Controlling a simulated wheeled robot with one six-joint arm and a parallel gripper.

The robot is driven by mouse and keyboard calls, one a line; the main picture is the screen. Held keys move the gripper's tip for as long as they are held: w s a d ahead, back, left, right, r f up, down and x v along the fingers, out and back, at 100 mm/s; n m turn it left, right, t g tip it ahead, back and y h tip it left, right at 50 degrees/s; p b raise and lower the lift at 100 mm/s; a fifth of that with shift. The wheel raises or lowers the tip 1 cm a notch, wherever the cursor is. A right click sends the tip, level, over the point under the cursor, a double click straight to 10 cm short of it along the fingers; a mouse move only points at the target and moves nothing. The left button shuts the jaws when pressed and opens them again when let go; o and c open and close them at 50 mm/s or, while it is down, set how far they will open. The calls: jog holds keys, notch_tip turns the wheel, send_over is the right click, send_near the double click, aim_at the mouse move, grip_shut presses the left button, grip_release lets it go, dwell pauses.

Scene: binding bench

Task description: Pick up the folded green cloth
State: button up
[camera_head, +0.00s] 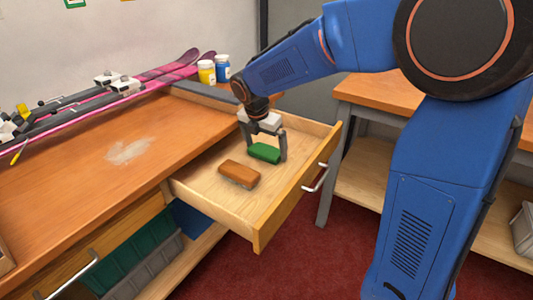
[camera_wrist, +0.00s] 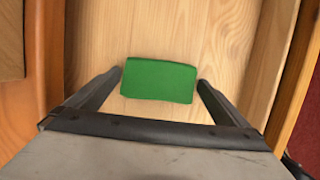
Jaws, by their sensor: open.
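The folded green cloth (camera_head: 264,153) lies flat in the open wooden drawer, toward its far end. In the wrist view the cloth (camera_wrist: 159,80) is a green block on the pale drawer floor. My gripper (camera_head: 266,152) is down inside the drawer with its fingers on either side of the cloth. In the wrist view my gripper (camera_wrist: 160,85) is open, with a small gap showing between each fingertip and the cloth. Whether the fingertips touch the drawer floor cannot be told.
A brown block (camera_head: 239,174) lies in the drawer nearer the front left. The drawer walls (camera_head: 290,205) stand close around. Skis (camera_head: 120,88) and two jars (camera_head: 207,72) are on the bench (camera_head: 70,185). Another table (camera_head: 390,92) stands at right.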

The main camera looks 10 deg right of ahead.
aim_at(266, 150)
jog(key=shift+c, duration=0.6)
jog(key=c, duration=0.7)
notch_tip(266, 150, up, 10)
